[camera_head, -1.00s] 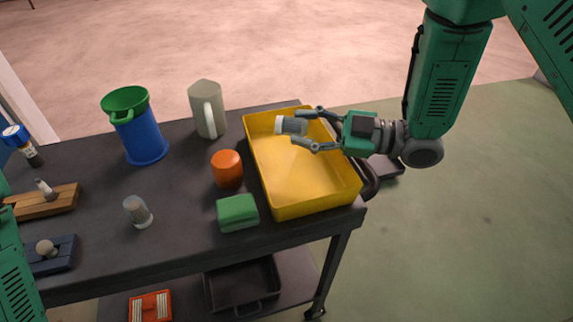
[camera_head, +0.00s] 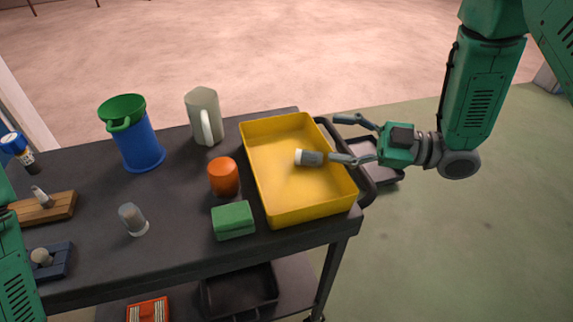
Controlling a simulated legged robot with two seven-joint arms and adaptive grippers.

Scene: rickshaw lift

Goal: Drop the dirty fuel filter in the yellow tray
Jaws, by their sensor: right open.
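A grey filter with a white end cap (camera_head: 308,157) lies on its side in the yellow tray (camera_head: 308,207), at the right end of the table. My right gripper (camera_head: 336,138) is open and empty at the tray's right wall, its fingers pointing left. Its nearer fingertip overlaps the filter's right end in the picture; I cannot tell whether they touch. A second, similar grey filter (camera_head: 132,219) stands upright on the table at the front left. My left gripper is out of view; only part of my left arm shows at the left edge.
Left of the tray are an orange cylinder (camera_head: 223,176), a green sponge-like block (camera_head: 233,220), a grey jug (camera_head: 204,116) and a blue bin with a green top (camera_head: 140,145). A wooden block (camera_head: 60,207) and a blue block (camera_head: 50,262) lie farther left.

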